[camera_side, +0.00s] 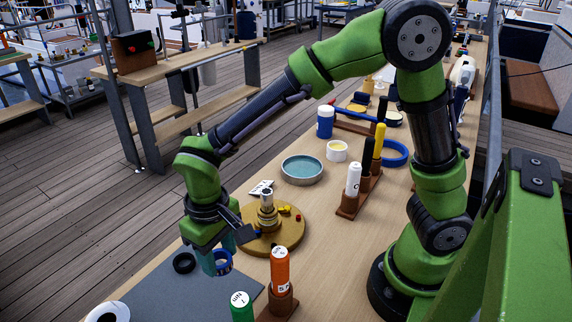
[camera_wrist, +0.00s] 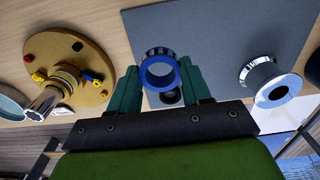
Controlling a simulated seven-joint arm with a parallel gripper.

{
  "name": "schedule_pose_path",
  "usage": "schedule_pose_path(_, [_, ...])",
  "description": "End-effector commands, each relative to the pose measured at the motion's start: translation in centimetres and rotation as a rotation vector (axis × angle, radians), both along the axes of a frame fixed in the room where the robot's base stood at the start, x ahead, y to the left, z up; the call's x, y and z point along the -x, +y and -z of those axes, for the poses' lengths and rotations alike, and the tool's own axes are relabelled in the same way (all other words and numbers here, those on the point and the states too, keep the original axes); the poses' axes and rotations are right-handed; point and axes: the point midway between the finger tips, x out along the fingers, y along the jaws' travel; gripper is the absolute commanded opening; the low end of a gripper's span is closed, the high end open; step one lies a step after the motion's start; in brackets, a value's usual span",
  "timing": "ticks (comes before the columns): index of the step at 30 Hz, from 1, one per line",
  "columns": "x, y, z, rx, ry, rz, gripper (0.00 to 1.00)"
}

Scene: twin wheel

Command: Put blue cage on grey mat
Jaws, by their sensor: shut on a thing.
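The blue cage (camera_side: 223,261) is a short blue ring with a slotted rim. In the wrist view the cage (camera_wrist: 158,53) sits between the teal fingers of my gripper (camera_wrist: 159,72), which is shut on it. In the side view my gripper (camera_side: 217,258) points down over the near-left part of the bench. The grey mat (camera_side: 212,289) lies under and around the cage; it also shows in the wrist view (camera_wrist: 222,38). I cannot tell whether the cage touches the mat or is held just above it.
A black ring (camera_side: 184,263) lies close to my fingers. A round brown fixture (camera_side: 285,236) with a metal post stands just beyond the mat. Orange (camera_side: 280,268) and green (camera_side: 242,306) bottles stand at the mat's right side.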

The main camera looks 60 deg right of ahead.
Motion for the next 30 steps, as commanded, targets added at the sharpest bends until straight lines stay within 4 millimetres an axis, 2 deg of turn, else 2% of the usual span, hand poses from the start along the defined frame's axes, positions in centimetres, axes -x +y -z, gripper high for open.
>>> schedule_pose_path(14, [-0.1, 0.1, 0.2, -0.002, -0.004, 0.015, 0.15])
schedule_pose_path(30, [-0.1, 0.0, 5.2, -0.001, -0.002, 0.016, 0.15])
